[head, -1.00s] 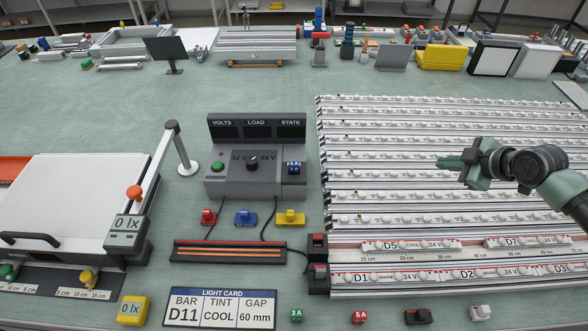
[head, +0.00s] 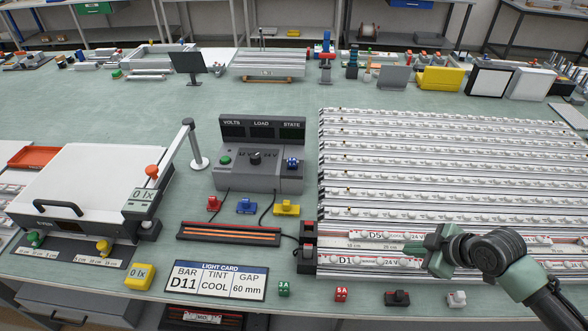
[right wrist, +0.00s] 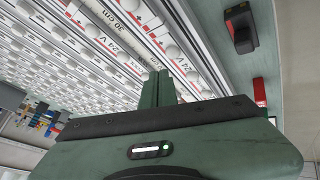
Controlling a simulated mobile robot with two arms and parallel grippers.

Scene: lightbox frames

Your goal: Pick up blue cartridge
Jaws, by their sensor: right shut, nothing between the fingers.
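A small blue cartridge-like block (head: 292,163) sits in the right side of the grey power console (head: 232,179). A separate blue clip-like piece (head: 246,206) lies on the bench in front of the console, between a red piece (head: 214,204) and a yellow piece (head: 287,208). My right gripper (head: 414,247) is shut and empty over the front light bars, to the right of and nearer than both blue things. Its closed fingers also show in the right wrist view (right wrist: 160,88), where neither blue thing can be made out. My left gripper is out of view.
Small green 3A (head: 284,289) and red 5A (head: 341,294) blocks lie along the front edge with a black switch (head: 397,298). Rows of light bars (head: 440,160) fill the right side. A light card (head: 217,281) lies front centre. Open bench lies behind the console.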

